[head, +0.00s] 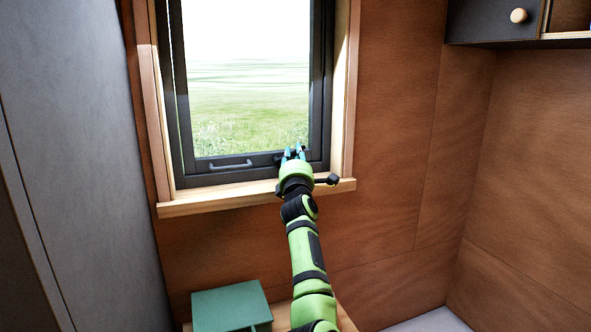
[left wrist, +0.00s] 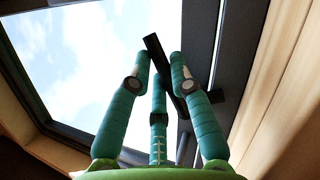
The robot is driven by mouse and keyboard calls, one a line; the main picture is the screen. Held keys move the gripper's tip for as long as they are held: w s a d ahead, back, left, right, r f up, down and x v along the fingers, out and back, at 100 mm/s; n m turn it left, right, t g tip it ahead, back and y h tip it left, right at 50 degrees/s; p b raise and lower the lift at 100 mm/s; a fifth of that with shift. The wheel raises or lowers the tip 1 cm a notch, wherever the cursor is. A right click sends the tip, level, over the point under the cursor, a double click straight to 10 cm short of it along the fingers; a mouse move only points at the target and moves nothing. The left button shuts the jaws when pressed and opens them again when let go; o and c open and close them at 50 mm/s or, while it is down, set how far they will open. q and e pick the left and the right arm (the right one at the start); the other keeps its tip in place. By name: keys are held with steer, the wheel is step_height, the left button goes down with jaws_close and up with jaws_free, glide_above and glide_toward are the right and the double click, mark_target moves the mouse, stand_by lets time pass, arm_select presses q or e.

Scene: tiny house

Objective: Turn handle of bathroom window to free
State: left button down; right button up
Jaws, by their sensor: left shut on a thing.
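The bathroom window (head: 245,172) has a dark frame set in a light wood surround. My left gripper (head: 293,153) is at the lower right corner of the window frame. Its teal fingers are closed around the dark window handle (left wrist: 157,55), a bar that runs slanted between the fingertips in the left wrist view. The left gripper also shows there (left wrist: 161,68). In the head view the fingers mostly hide the handle. A second grey pull bar (head: 231,165) is fixed on the lower frame, left of the gripper. My right gripper is not in view.
A wooden sill (head: 225,202) runs just below the gripper. A grey panel (head: 75,130) stands at the left. A green stool (head: 230,305) is below the window. A dark cabinet (head: 485,22) hangs at the upper right. The wood wall right of the window is clear.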

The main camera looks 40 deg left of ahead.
arm_select(q)
steer(key=n+y+b, duration=0.1)
steer(key=n, duration=0.1)
steer(key=n+g+y+b, duration=0.1)
steer(key=n, duration=0.1)
steer(key=s+r+n+g+y+b, duration=0.1)
steer(key=n, duration=0.1)
steer(key=shift+a+n+b, duration=0.25)
steer(key=shift+n+b, duration=0.1)
steer(key=shift+n, duration=0.05)
steer(key=n+g+b, duration=0.1)
steer(key=n, duration=0.1)
steer(key=n+g+y+b, duration=0.1)
steer(key=s+r+n+g+y+b, duration=0.1)
steer(key=n, duration=0.1)
steer(key=shift+s+a+n, duration=0.1)
steer(key=shift+a+n, duration=0.2)
steer(key=shift+s+a+r+n+g+y+b, duration=0.2)
steer(key=shift+n+g+b, duration=0.45)
steer(key=shift+n, duration=0.5)
steer(key=shift+s+a+f+n+g+y+b, duration=0.1)
steer(key=shift+s+n+g+y+b, duration=0.2)
steer(key=shift+n+g+b, duration=0.65)
steer(key=shift+s+a+r+n+g+y+b, duration=0.15)
steer(key=shift+s+n+g+b, duration=0.2)
steer(key=shift+n, duration=1.05)
steer(key=c, duration=1.1)
jaws_free()
steer(key=shift+r, duration=0.1)
steer(key=v, duration=1.2)
